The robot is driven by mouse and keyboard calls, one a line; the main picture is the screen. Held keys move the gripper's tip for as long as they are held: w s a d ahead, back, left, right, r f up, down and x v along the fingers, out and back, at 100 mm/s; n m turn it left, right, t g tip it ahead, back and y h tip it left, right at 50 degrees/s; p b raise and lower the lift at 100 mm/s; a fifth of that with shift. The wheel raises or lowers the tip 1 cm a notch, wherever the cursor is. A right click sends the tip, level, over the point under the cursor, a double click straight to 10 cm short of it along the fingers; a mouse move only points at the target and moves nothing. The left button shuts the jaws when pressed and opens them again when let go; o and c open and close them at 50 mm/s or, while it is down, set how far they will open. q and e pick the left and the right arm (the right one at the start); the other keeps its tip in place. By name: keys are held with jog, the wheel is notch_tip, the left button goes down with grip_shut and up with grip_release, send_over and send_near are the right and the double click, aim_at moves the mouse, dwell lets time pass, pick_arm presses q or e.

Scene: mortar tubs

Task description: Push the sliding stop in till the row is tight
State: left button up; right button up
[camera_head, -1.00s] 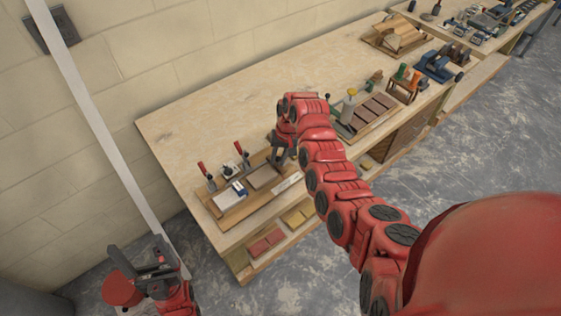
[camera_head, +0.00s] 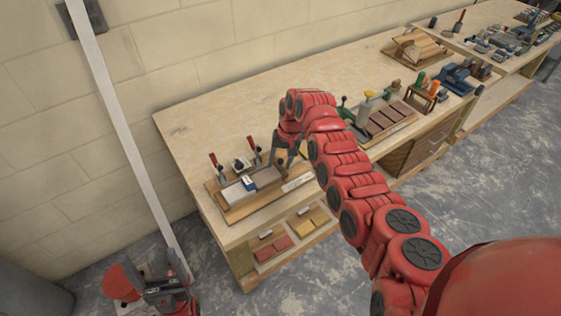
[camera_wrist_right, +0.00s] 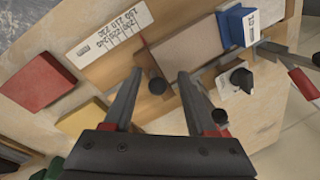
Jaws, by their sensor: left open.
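The row lies in a wooden fixture (camera_head: 236,216) at the bench's near left end. It includes a beige block (camera_wrist_right: 190,45) and a blue block with a white label (camera_wrist_right: 236,24). The sliding stop, a thin brown plate (camera_wrist_right: 146,58) with a black knob (camera_wrist_right: 157,86), stands at the beige block's end; I cannot tell whether they touch. My right gripper (camera_wrist_right: 160,78) is open, its fingers either side of the knob with space around it. In the head view my right gripper (camera_head: 287,157) hangs over the fixture. My left gripper (camera_head: 150,284) is open and empty, away from the bench.
Red-handled clamps (camera_head: 213,160) stand along the fixture's back side. A printed white strip (camera_wrist_right: 110,34) lies along its front. Another fixture (camera_head: 388,118) stands further right.

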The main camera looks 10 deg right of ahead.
jog(key=shift+w+d, duration=0.1)
jog(key=shift+d+r, duration=0.1)
jog(key=shift+r, duration=0.4)
notch_tip(320, 180, up, 16)
jog(key=d+b, duration=0.3)
jog(key=shift+s+b, duration=0.3)
jog(key=shift+s, duration=0.15)
